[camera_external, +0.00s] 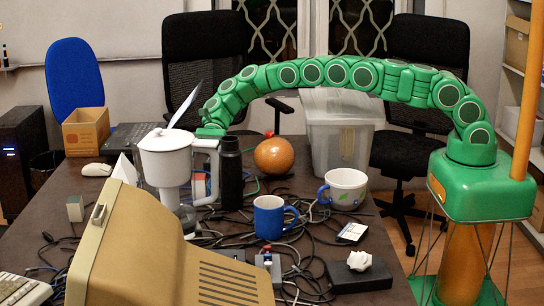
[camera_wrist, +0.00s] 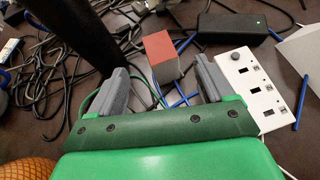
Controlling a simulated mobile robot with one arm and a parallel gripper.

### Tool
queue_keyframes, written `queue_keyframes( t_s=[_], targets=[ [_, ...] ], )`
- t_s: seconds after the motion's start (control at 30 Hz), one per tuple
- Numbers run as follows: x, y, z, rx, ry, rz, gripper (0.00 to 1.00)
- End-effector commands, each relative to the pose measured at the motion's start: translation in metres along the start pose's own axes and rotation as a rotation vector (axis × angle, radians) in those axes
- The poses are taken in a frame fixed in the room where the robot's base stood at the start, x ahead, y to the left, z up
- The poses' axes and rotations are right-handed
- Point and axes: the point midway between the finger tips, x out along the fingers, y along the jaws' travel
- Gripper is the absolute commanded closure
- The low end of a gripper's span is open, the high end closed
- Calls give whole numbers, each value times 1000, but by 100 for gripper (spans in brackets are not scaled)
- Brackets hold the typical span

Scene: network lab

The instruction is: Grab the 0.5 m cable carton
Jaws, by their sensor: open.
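A small box with a red-brown top and grey sides (camera_wrist: 162,58) stands on the table in the wrist view, between and just beyond my fingertips. It may be the cable carton; I can read no label on it. My gripper (camera_wrist: 156,84) is open, with one grey finger on each side and nothing held. In the external view my gripper (camera_external: 211,131) is at the end of the green arm, pointing down behind the white pitcher (camera_external: 166,162). The pitcher and the black bottle (camera_external: 230,172) partly hide that area.
The black bottle (camera_wrist: 76,35) stands close to my left finger. An orange ball (camera_wrist: 28,172) is at lower left. A white socket strip (camera_wrist: 252,88) lies beside my right finger. A black adapter (camera_wrist: 233,25) and tangled cables lie around. Mugs (camera_external: 270,217) stand in front.

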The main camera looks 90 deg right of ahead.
Motion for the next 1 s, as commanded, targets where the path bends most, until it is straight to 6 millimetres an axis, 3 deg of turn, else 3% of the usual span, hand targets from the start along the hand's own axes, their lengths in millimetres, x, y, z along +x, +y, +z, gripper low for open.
queue_keyframes(
  t_s=[0.37, 0.63, 0.9, 1.0],
  targets=[
    [30, 1, -3, 1, -1, 4, 19],
    [64, 1, -8, 2, 0, 3, 19],
    [68, 0, -7, 1, 0, 2, 19],
    [68, 0, -7, 1, 0, 2, 31]
  ],
)
